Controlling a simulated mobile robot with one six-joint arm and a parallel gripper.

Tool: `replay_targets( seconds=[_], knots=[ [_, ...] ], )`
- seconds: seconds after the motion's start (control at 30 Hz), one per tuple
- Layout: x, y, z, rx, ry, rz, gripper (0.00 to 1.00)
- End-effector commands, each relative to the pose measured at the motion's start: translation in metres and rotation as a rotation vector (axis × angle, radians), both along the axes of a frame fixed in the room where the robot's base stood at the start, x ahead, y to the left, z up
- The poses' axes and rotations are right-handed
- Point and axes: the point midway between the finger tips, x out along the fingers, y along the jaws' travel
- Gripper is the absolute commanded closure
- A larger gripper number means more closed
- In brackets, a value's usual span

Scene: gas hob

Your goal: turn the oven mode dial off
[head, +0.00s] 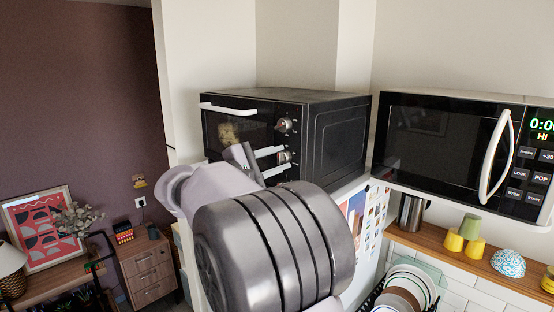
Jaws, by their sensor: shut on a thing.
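The black countertop oven (335,140) stands at the centre, with its control strip to the right of its glass door. An upper round dial (284,125) shows clear of my gripper. A lower round dial (287,156) sits between the two pale fingers of my gripper (280,160), which is shut on it. The markings are too small to read, so I cannot tell which dial sets the mode. My grey wrist and arm cover the oven's lower front and anything below the lower dial.
The oven door has a white handle (228,108) to the left of the dials. A microwave (435,145) stands at right above a wooden shelf (440,248) with cups and a bowl. A dish rack with plates (408,285) is below. Open room lies at left.

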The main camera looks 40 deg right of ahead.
Motion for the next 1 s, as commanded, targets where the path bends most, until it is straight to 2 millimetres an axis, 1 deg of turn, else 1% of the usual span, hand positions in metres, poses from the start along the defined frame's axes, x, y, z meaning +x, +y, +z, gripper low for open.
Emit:
replay_targets(
  seconds=[0.17,0.2,0.3,0.6,0.7,0.77,0.87,1.0],
  knots=[
    [0.000,0.000,-0.001,0.002,0.002,-0.001,1.00],
    [0.000,0.000,-0.001,0.002,0.002,-0.001,0.65],
    [0.000,0.000,-0.001,0.001,0.001,-0.001,0.48],
    [0.000,0.001,0.000,0.000,0.000,0.000,0.48],
    [0.000,0.009,-0.001,0.001,-0.001,0.001,0.48],
    [-0.001,0.020,-0.002,0.000,-0.002,0.004,0.48],
    [-0.002,0.047,-0.003,0.000,-0.002,0.004,0.48],
    [-0.006,0.095,-0.004,0.002,-0.003,0.006,0.48]
  ],
)
